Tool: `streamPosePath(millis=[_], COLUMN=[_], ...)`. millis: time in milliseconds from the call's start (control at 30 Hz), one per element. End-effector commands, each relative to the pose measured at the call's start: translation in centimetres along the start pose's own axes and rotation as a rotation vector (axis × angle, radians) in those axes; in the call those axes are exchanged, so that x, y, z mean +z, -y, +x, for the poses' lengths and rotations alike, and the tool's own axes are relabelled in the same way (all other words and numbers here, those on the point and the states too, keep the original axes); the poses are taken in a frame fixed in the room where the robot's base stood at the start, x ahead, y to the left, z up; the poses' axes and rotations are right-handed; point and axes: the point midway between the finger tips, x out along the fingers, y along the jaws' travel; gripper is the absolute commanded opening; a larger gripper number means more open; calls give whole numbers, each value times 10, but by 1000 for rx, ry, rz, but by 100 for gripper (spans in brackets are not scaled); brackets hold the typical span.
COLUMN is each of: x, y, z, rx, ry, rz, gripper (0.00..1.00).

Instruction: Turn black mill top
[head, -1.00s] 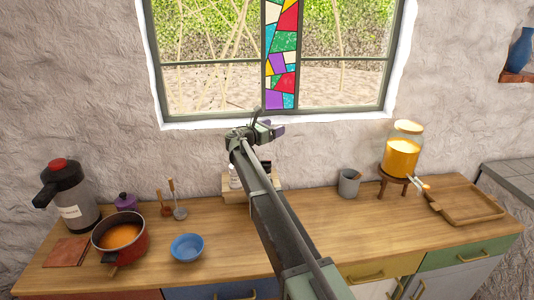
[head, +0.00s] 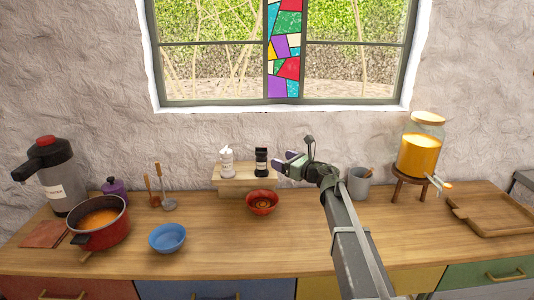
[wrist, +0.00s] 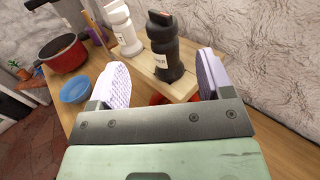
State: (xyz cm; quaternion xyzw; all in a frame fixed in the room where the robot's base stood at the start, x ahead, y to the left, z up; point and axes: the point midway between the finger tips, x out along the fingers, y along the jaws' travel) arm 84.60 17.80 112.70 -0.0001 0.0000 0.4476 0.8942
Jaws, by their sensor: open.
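The black mill (head: 261,161) stands upright on a small wooden riser (head: 247,184) against the wall, with a white label on its body. A white mill (head: 227,161) stands to its left on the same riser. My gripper (head: 279,167) is just right of the black mill, apart from it, with its fingers pointing left. In the wrist view the black mill (wrist: 164,46) stands beyond and between the two pale fingers of my open gripper (wrist: 160,82). Nothing is between the fingers.
A red bowl (head: 262,203) sits in front of the riser. A grey cup (head: 359,183) and a juice dispenser on a stool (head: 418,158) stand to the right. A blue bowl (head: 167,238) and red pot (head: 99,222) are at left. The front middle counter is clear.

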Motion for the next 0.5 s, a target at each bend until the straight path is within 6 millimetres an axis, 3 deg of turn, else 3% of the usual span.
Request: streamPosePath(millis=[167,400,500], x=[0,0,0], y=[2,2,2], z=[29,86,99], rx=[1,0,-2], ry=[0,0,0], rz=[0,0,0], gripper=[73,73,73])
